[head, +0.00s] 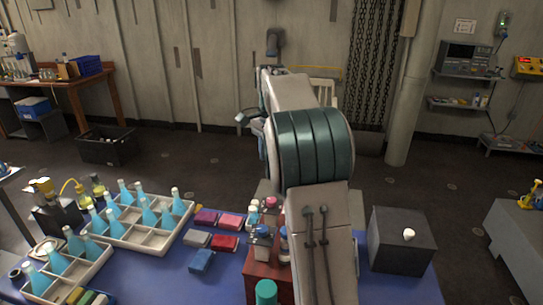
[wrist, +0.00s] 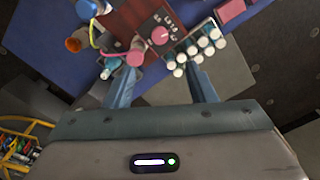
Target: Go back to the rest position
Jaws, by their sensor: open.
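My arm stands raised in the middle of the head view and hides part of the blue table (head: 175,275). In the wrist view my gripper (wrist: 163,73) is open, its two blue-grey fingers apart with nothing between them. Beyond the fingertips lie a dark red box (wrist: 128,18) with a round pink-topped piece (wrist: 159,36) and a cluster of white-capped vials (wrist: 203,42). Whether the fingers touch any of these cannot be told, but they appear apart. In the head view the red box (head: 268,272) stands just left of my arm.
White trays (head: 150,238) with blue-liquid flasks stand on the table's left. Coloured packs, including a red one (head: 224,243), lie between them and my arm. A dark grey block (head: 401,242) with a white knob stands right. A black crate (head: 107,147) sits on the floor behind.

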